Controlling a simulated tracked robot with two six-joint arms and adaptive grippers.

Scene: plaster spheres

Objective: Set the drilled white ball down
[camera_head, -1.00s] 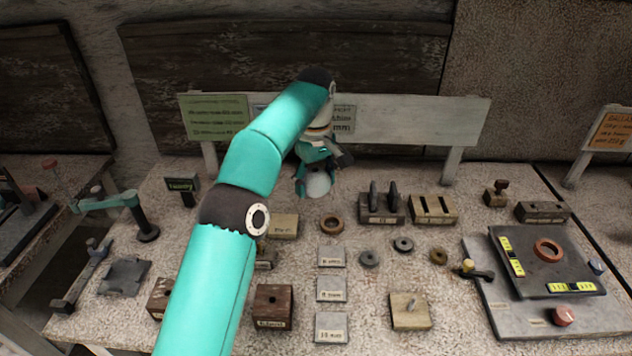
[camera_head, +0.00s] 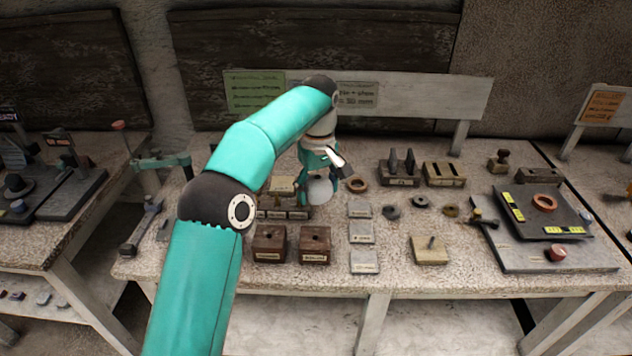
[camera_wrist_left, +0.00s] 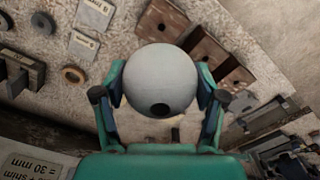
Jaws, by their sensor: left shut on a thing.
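The drilled white ball (camera_wrist_left: 160,78) is held between the two fingers of my left gripper (camera_wrist_left: 160,92) in the left wrist view. A dark round hole shows on the ball's side nearest the palm. In the head view the ball (camera_head: 320,190) hangs at the end of my left gripper (camera_head: 319,183), partly hidden by the fingers. It appears above the bench, left of a brown ring (camera_head: 357,185). I cannot tell the exact gap below it. My right gripper is not in view.
Brown drilled blocks (camera_head: 269,244) and a row of lettered plates (camera_head: 361,232) lie near the bench's front. Washers (camera_head: 391,212), a pegged block (camera_head: 429,250) and a grey board with a ring (camera_head: 544,203) are to the right. A sign board (camera_head: 430,98) stands behind.

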